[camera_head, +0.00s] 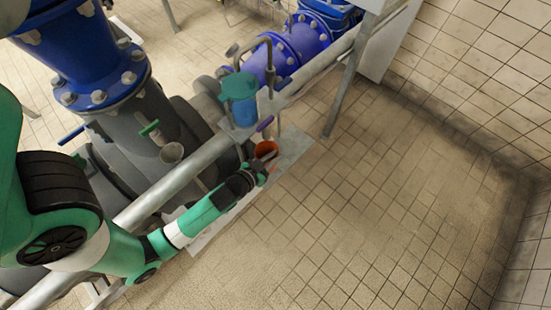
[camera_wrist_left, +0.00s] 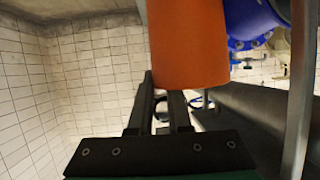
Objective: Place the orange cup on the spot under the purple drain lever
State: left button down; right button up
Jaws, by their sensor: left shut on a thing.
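The orange cup (camera_head: 266,149) is at the end of my left arm in the head view, with its open top facing up. My left gripper (camera_head: 264,165) is shut on it. In the left wrist view the orange cup (camera_wrist_left: 188,48) fills the upper middle, just beyond the fingers of my left gripper (camera_wrist_left: 160,92). The purple drain lever (camera_head: 264,124) is right by the cup, just above it in the head view. I cannot tell whether the cup touches the surface below. The spot under the lever is hard to make out. My right gripper is not in view.
A grey pipe (camera_head: 180,178) runs diagonally behind my left arm. A teal-lidded blue container (camera_head: 239,100) stands on the pipework near the lever. A pale plate (camera_head: 291,147) lies under the cup area. Blue flanged pipes (camera_head: 290,48) are behind. The tiled floor (camera_head: 380,210) to the right is clear.

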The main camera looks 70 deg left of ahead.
aim_at(275, 168)
pick_arm(q)
jog(key=f+b, duration=0.3)
jog(key=f, duration=0.1)
jog(key=shift+w+a+f+b, duration=0.1)
jog(key=shift+w+a+b, duration=0.2)
jog(key=shift+w+b, duration=0.05)
jog(key=shift+s+d, duration=0.2)
jog(key=c, duration=0.8)
grip_release()
jog(key=shift+c, duration=0.2)
jog(key=shift+a, duration=0.1)
